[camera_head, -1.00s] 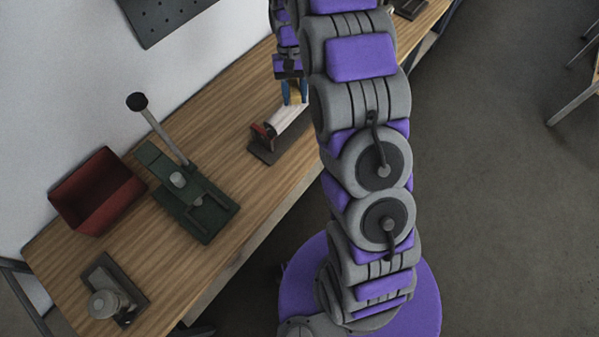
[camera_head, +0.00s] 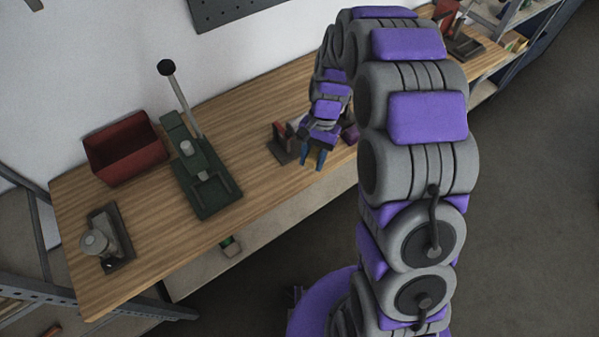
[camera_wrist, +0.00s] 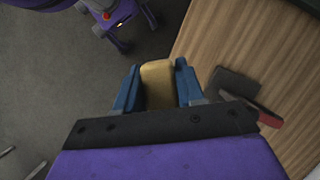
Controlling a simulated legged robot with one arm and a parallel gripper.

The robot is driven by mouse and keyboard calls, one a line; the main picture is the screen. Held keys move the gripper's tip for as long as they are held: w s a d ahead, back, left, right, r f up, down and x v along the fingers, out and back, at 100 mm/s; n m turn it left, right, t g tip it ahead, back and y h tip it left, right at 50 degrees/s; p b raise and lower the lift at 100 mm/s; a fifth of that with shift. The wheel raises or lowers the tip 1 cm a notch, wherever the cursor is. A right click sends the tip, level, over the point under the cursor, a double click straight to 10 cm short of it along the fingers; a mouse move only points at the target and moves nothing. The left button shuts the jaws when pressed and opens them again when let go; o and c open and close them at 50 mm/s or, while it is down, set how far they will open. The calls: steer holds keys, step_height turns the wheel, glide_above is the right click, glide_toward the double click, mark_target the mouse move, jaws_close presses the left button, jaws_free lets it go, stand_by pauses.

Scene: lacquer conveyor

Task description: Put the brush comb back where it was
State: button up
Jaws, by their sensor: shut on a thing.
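My gripper (camera_head: 313,161) is near the front edge of the wooden table, beside a small red-and-dark stand. In the wrist view my gripper (camera_wrist: 157,88) has its two blue fingers on either side of a tan, rounded block (camera_wrist: 157,80), held between them. The block looks like the brush comb, though only one face shows; I cannot make it out in the head view. In the wrist view the floor lies beyond it and the table is to the right. The stand (camera_head: 281,150) has a dark base and a red upright; part of it is hidden by my arm.
The wooden table (camera_head: 150,257) also bears a green lever press (camera_head: 205,195), a red bin (camera_head: 125,151) and a dark fixture with a pale round part (camera_head: 103,240). Another red-and-dark device (camera_head: 463,42) stands at the far right. Table between press and stand is clear.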

steer(key=s+a+f+m+t+y+b, duration=0.1)
steer(key=s+a+f+m, duration=0.15)
steer(key=s, duration=0.35)
steer(key=s+a+f+m+y, duration=0.1)
steer(key=s+a+f+m, duration=0.2)
steer(key=s, duration=0.4)
steer(key=b, duration=0.3)
glide_above(289, 176)
steer(key=w+d, duration=0.1)
steer(key=shift+d+f+m, duration=0.1)
steer(key=shift+f+m, duration=0.2)
steer(key=shift+m, duration=0.05)
step_height(289, 176, down, 4)
steer(key=shift+r+b, duration=0.25)
steer(key=shift+b, duration=0.65)
steer(key=shift+r, duration=0.1)
steer(key=o, duration=0.7)
steer(key=shift+o, duration=0.2)
